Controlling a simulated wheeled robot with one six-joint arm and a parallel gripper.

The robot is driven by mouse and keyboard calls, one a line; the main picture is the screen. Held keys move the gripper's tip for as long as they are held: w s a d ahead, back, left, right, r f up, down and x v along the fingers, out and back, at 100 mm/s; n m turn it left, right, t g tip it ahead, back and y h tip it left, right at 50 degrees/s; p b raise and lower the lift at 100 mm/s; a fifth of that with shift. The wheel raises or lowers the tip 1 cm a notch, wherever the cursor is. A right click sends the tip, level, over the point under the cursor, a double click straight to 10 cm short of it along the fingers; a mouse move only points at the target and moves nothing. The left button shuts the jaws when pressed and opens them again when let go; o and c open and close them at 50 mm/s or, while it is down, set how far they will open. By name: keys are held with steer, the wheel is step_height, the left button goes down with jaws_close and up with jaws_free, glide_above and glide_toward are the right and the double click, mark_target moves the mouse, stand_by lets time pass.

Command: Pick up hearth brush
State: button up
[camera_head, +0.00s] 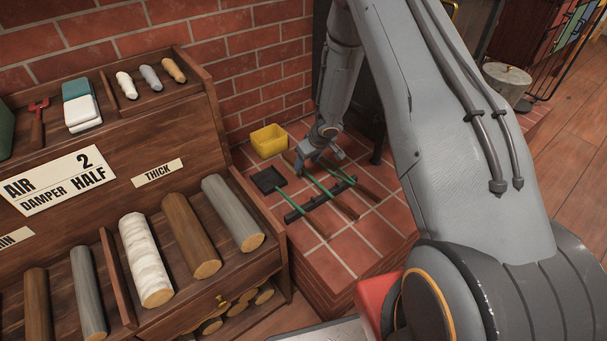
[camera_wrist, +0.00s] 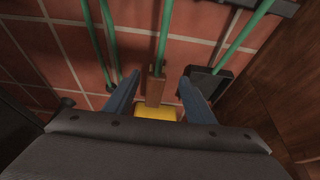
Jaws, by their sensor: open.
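The hearth brush, which I take to be the middle tool, has a green shaft and a wooden handle (camera_head: 346,208) in the head view. In the wrist view its wooden head (camera_wrist: 155,90) shows between my fingers, with the green shaft running up the picture. My gripper (camera_head: 312,164) is over the far ends of the tools. In the wrist view my gripper (camera_wrist: 160,95) is open, one finger on each side of the brush head. I cannot tell whether either finger touches it.
A black shovel (camera_head: 268,180) lies left of the brush, and other green-shafted tools lie right. A black bar (camera_head: 303,209) crosses under the shafts. Wooden shelves (camera_head: 215,130) with logs rise close on the left.

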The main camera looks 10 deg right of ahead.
mark_target(304, 170)
steer(key=x, duration=0.2)
steer(key=b+x, duration=0.1)
steer(key=x, duration=0.4)
steer(key=shift+d, duration=0.3)
jaws_close()
steer(key=shift+r+p, duration=1.3)
steer(key=shift+r, duration=3.75)
